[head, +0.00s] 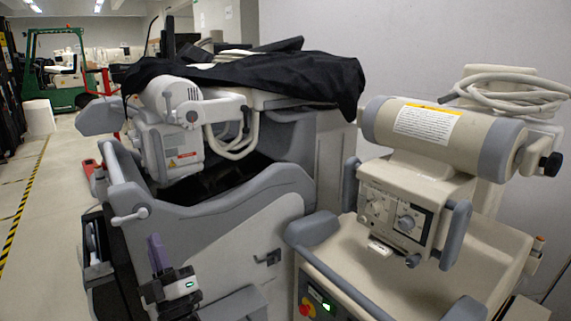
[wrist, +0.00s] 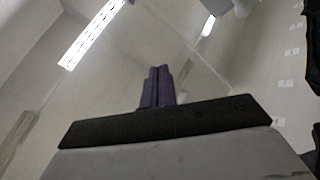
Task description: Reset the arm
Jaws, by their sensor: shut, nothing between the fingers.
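My gripper (head: 156,250) stands upright at the lower middle of the head view, its purple fingers pointing up in front of the grey side of a covered cart. The fingers are shut together with nothing between them. In the wrist view the shut purple fingers (wrist: 157,86) point up past a dark bar, toward the ceiling and wall. My gripper holds nothing. Whether it touches the cart behind it cannot be told.
A grey medical cart (head: 230,215) with a black cover (head: 300,75) stands close behind my gripper. A beige machine (head: 440,180) with a coiled cable stands to the right. A green forklift (head: 38,65) is far left. Open floor (head: 45,190) with a striped line lies at the left.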

